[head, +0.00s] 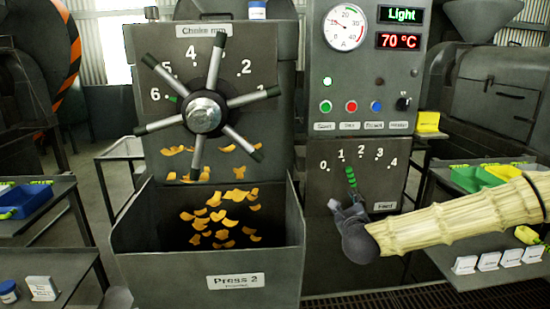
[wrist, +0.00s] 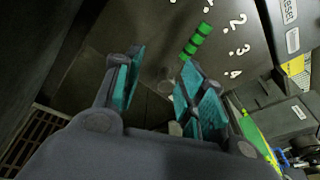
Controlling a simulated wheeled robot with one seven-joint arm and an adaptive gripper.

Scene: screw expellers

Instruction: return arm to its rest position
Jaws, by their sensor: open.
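My arm, in a cream ribbed sleeve, reaches in from the right in the head view. My gripper (head: 350,207) is in front of the lower feed panel, just below the green lever handle (head: 351,178). The lever points up, near the 1 of its 0 to 4 scale. In the wrist view my gripper (wrist: 163,85) is open, with teal pads apart and nothing seen between them. The green handle (wrist: 197,42) shows beyond the fingertips, nearer the right finger. Whether a finger touches the lever cannot be told; its lower part is hidden.
The Press 2 bin (head: 205,262) with orange flakes juts out left of my gripper. Above it is a spoked choke wheel (head: 205,112). The control panel (head: 362,80) reads Light and 70 °C.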

